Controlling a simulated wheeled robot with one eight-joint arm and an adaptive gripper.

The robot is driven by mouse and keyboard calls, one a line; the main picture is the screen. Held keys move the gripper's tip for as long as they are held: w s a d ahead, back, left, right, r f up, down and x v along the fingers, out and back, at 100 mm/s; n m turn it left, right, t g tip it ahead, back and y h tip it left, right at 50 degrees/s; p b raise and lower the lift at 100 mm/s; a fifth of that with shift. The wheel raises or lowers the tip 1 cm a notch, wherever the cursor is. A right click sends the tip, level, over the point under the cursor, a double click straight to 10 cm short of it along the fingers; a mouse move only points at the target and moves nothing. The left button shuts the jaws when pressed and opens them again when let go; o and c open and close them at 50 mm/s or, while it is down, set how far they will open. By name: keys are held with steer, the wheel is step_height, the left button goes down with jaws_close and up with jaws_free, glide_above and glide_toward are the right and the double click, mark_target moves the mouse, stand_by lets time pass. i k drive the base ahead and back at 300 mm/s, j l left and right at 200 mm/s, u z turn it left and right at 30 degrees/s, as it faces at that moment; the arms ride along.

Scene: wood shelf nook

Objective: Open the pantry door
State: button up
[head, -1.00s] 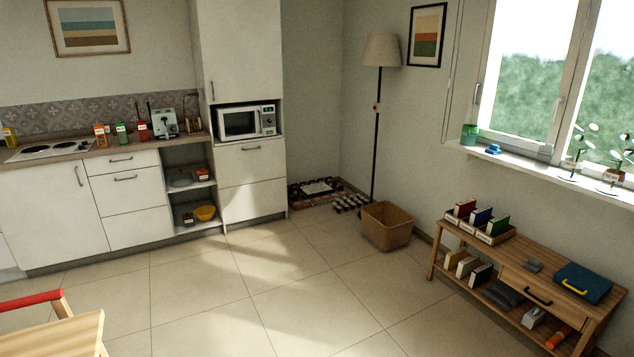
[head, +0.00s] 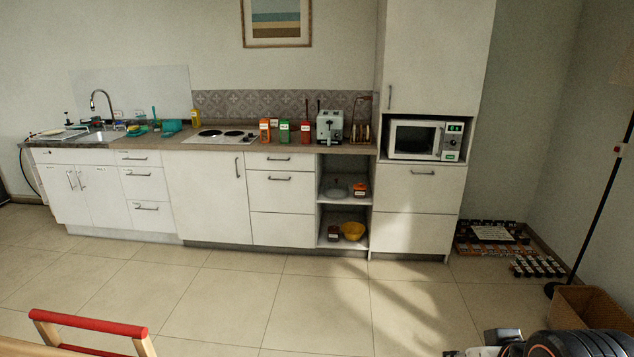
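The tall white cabinet door (head: 437,55) above the microwave looks like the pantry door, though I see no label on it. It appears shut and flush with the cabinet front. Its short vertical handle (head: 389,97) is at the lower left of the door. The top of the door is cut off by the picture edge. Part of my arm shows at the bottom right edge, far in front of the cabinet. I cannot make out my gripper's fingers.
A microwave (head: 415,139) sits below the door, with drawers under it. The counter (head: 357,148) with a toaster (head: 329,126) runs left. The tiled floor before the cabinets is clear. A red-topped chair (head: 88,323) is front left; a basket (head: 590,308) and lamp pole (head: 600,195) are right.

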mark_target(436, 52)
steer(key=i+j+u, duration=0.3)
steer(key=i, duration=0.7)
steer(key=i+u, duration=0.3)
steer(key=i, duration=0.7)
steer(key=i+j+z, duration=0.1)
steer(key=i+j, duration=0.4)
steer(key=z, duration=1.45)
steer(key=i+j, duration=0.05)
